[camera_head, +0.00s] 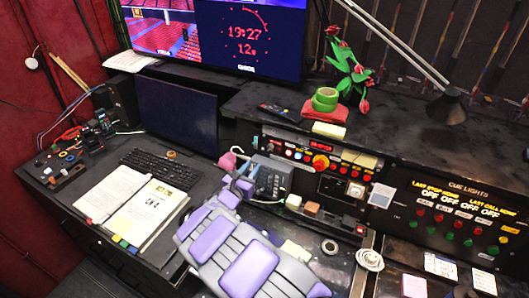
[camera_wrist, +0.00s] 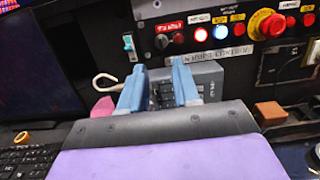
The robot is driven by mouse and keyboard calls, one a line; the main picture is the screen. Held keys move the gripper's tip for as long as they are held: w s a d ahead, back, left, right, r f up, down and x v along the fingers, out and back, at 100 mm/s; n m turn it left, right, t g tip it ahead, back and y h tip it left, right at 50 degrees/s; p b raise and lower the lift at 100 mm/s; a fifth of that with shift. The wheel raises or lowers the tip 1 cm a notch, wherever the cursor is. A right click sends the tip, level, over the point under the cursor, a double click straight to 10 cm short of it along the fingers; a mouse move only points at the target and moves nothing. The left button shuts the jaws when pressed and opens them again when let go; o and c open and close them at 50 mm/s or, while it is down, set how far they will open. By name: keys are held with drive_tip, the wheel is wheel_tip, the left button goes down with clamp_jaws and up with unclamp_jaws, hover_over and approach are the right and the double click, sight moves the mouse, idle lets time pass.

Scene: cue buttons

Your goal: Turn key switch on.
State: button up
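My gripper (camera_wrist: 158,82) is in the lower middle of the wrist view, its two blue fingers apart with nothing held between them. The fingers point towards a control panel (camera_wrist: 222,55). A small dark round knob (camera_wrist: 162,41), under a red label, sits on this panel just above the fingertips; it may be the key switch, but its detail is too small to be sure. The fingertips look apart from it. In the head view my gripper (camera_head: 239,181) is low in front of the same panel (camera_head: 300,152), beside a grey keypad box (camera_head: 268,176).
The panel also has lit red and white buttons, a big red knob on yellow (camera_wrist: 267,24) and a small blue lever switch (camera_wrist: 129,45). A pink object with a pale hook (camera_wrist: 104,103) is left of the fingers. A cue lights panel (camera_head: 457,215) is at right.

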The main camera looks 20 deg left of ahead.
sight(268, 149)
drive_tip(key=w, duration=0.9)
drive_tip(key=shift+d+f, duration=0.1)
drive_tip(key=shift+d, duration=0.2)
drive_tip(key=shift+w+d, duration=0.1)
drive_tip(key=shift+w, duration=0.6)
clamp_jaws()
